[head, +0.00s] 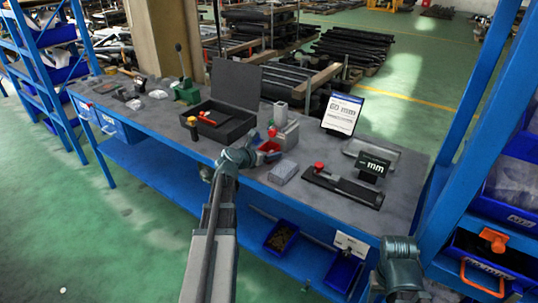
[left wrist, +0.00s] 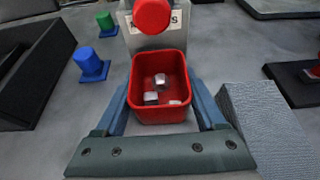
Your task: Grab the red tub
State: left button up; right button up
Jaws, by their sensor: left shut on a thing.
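The red tub (head: 269,148) sits on the grey bench top, beside a grey block with a red knob. In the left wrist view the tub (left wrist: 158,68) is upright and open at the top, with a few small metal pieces inside. My left gripper (left wrist: 160,108) has one finger against each side of the tub and is shut on it. In the head view my left gripper (head: 255,154) reaches over the bench's front edge to the tub, and its wrist hides part of the fingers. I do not see my right gripper's fingers.
A grey block (head: 283,171) lies close to the tub's right. An open black case (head: 238,128) stands to the left. The grey block with the red knob (left wrist: 152,15) is just behind the tub. A black tool with a red knob (head: 345,187) lies farther right.

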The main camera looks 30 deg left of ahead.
pick_arm(q)
jog(key=shift+c, duration=0.9)
jog(key=shift+r, duration=0.15)
